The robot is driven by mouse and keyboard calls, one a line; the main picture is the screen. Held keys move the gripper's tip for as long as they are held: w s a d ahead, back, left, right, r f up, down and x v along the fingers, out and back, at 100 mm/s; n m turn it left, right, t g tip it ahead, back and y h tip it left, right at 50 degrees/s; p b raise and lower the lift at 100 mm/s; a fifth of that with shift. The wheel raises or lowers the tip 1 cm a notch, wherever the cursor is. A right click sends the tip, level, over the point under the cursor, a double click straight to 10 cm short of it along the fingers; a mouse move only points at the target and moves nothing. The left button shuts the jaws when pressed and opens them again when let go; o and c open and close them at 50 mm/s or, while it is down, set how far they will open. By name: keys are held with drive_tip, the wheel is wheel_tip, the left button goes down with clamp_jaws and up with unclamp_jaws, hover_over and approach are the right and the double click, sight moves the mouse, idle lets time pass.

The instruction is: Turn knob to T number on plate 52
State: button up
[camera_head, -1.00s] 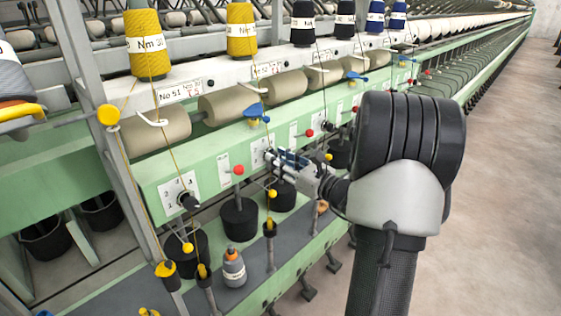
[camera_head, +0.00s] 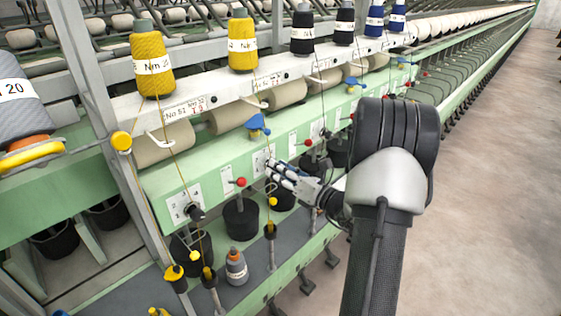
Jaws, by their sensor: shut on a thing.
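My gripper (camera_head: 271,167) reaches from the right to the green rail and is shut on a knob at the second white dial plate (camera_head: 259,160). The fingers hide the knob, so its setting cannot be read. The second label plate (camera_head: 268,80) is on the white rail above, below the second yellow spool; its print is too small to read surely. The first label plate (camera_head: 184,109), to its left, seems to read No 51 with a red T number. Below it, a black knob (camera_head: 195,212) sits on a numbered dial plate (camera_head: 180,204).
Yellow threads run down close to my gripper from the yellow spools (camera_head: 153,65). A red ball lever (camera_head: 241,182) and a blue guide (camera_head: 257,124) are nearby. Black cans (camera_head: 240,220) stand below. The floor (camera_head: 490,200) at right is clear.

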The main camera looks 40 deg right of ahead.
drive_tip(key=shift+r+m+p, duration=0.1)
drive_tip(key=shift+m+p, duration=7.2)
drive_tip(key=shift+m, duration=1.6)
drive_tip(key=o, duration=1.1)
drive_tip(key=shift+c, duration=0.2)
drive_tip(key=shift+s, duration=0.1)
